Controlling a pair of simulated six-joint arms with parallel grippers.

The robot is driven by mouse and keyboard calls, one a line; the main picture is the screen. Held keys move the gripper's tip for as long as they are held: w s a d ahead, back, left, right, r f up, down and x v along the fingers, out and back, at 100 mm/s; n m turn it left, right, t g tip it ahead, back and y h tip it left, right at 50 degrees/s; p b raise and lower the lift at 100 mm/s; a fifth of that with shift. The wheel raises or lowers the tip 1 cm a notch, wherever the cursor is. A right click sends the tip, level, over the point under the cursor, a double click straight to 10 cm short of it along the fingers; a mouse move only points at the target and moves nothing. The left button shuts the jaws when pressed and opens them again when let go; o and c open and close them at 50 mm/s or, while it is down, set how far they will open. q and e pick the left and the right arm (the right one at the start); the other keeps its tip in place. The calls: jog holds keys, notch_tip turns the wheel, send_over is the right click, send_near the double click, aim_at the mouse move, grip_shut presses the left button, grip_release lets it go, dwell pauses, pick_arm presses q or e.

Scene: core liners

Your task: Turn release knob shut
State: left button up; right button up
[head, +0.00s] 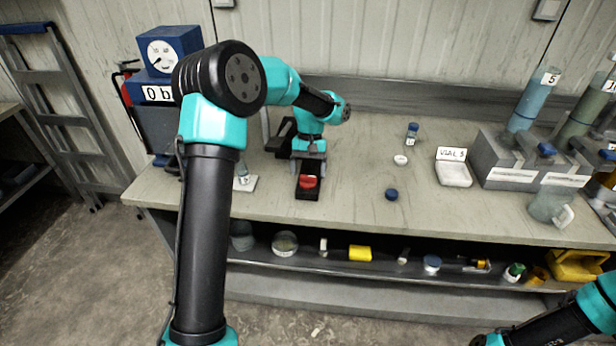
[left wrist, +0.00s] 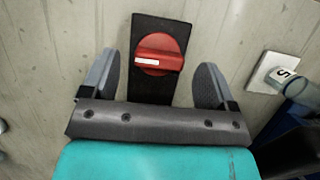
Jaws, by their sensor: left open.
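The release knob (head: 309,182) is a red round knob on a black base plate (head: 308,194) on the bench top. In the left wrist view the knob (left wrist: 158,54) has a raised bar with a white mark at its left end, and the bar lies nearly crosswise to the long black plate (left wrist: 150,92). My left gripper (head: 308,172) is above and just behind the knob. In the left wrist view its two fingers (left wrist: 161,80) are wide open, one on each side of the plate, apart from the knob. My right gripper is not clearly shown; only part of that arm is at the lower right.
A small vial (head: 243,173) stands on a white pad left of the knob. A blue cap (head: 392,194), a white cap (head: 400,160), a blue-capped vial (head: 412,133) and a white tray (head: 454,174) lie to the right. A grey rack (head: 500,160) holds tubes. The bench around the knob is clear.

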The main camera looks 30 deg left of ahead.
aim_at(308, 181)
pick_arm(q)
jog(key=shift+x, duration=1.25)
jog(key=shift+c, duration=0.4)
jog(key=c, duration=0.8)
jog(key=shift+c, duration=0.2)
